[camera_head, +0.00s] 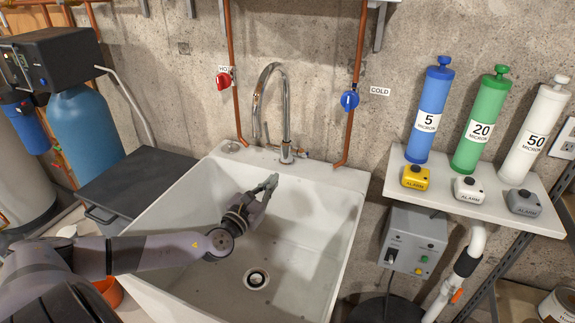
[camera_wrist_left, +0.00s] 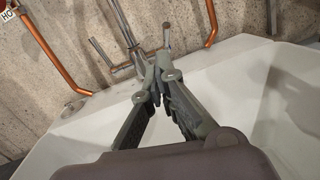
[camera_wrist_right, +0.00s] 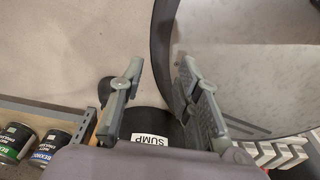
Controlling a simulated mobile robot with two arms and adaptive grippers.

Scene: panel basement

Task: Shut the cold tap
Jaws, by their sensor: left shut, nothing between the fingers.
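The cold tap (camera_head: 349,100) is a blue round handle on the right copper pipe, beside a COLD label (camera_head: 380,91) on the concrete wall. Its turn position is too small to tell. My left gripper (camera_head: 271,183) is shut and empty over the sink, below and to the left of the blue handle and clear of it. In the left wrist view its fingertips (camera_wrist_left: 157,76) meet in front of the chrome faucet (camera_wrist_left: 135,58); I cannot tell there whether they touch. My right gripper (camera_wrist_right: 160,68) is open and empty, seen only in the right wrist view.
A red HOT valve (camera_head: 223,80) is on the left pipe. The faucet's spout (camera_head: 285,95) rises between the pipes. The white sink (camera_head: 345,210) lies below. A shelf (camera_head: 480,195) with filter cylinders and alarm boxes stands right. A SUMP label (camera_wrist_right: 150,140) shows below my right gripper.

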